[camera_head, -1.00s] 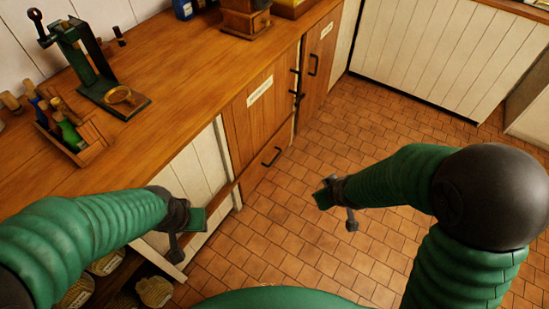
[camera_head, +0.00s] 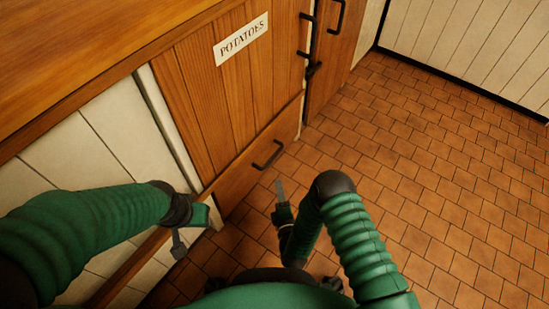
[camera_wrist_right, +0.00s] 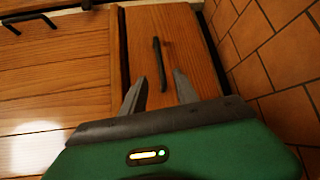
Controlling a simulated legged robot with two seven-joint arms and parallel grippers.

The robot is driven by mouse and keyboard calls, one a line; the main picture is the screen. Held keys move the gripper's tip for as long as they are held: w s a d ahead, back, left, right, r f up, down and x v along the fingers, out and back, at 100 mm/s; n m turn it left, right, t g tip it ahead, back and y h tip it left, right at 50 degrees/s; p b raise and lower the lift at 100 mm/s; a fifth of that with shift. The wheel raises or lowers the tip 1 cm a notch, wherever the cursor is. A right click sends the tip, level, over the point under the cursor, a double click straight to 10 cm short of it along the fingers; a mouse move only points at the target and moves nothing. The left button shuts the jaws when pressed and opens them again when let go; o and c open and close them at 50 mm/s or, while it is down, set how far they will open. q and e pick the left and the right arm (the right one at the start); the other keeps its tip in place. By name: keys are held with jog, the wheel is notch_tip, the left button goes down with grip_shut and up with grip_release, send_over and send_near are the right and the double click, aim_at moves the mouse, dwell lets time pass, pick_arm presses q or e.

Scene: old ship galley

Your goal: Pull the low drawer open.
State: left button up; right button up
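The low drawer (camera_head: 240,180) is a wooden front under the POTATOES door, and it looks shut. Its black bar handle (camera_head: 268,155) also shows in the right wrist view (camera_wrist_right: 157,62). My right gripper (camera_head: 280,186) is just in front of the drawer, short of the handle. In the right wrist view its two fingers (camera_wrist_right: 159,84) are spread and empty, with the handle beyond and between their tips. My left gripper (camera_head: 190,225) hangs by the pale panel left of the drawer; its finger opening cannot be made out.
The POTATOES door (camera_head: 215,90) stands above the drawer, under the wooden counter (camera_head: 80,60). Another wooden door (camera_head: 335,50) with black handles is to its right. The tiled floor (camera_head: 440,180) is clear to the right.

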jog(key=w+b, duration=0.3)
jog(key=w, duration=0.2)
jog(key=w+a+f+b, duration=0.1)
jog(key=w+b, duration=0.2)
jog(key=w, duration=0.2)
jog(key=w+a+f+b, duration=0.1)
jog(key=w+b, duration=0.2)
jog(key=w, duration=0.1)
jog(key=shift+w+a+f+b, duration=0.1)
jog(key=shift+w+f+b, duration=0.15)
jog(key=shift+w+b, duration=0.15)
jog(key=shift+w+r, duration=0.1)
jog(key=shift+w, duration=0.2)
jog(key=shift+w+r, duration=0.1)
grip_shut()
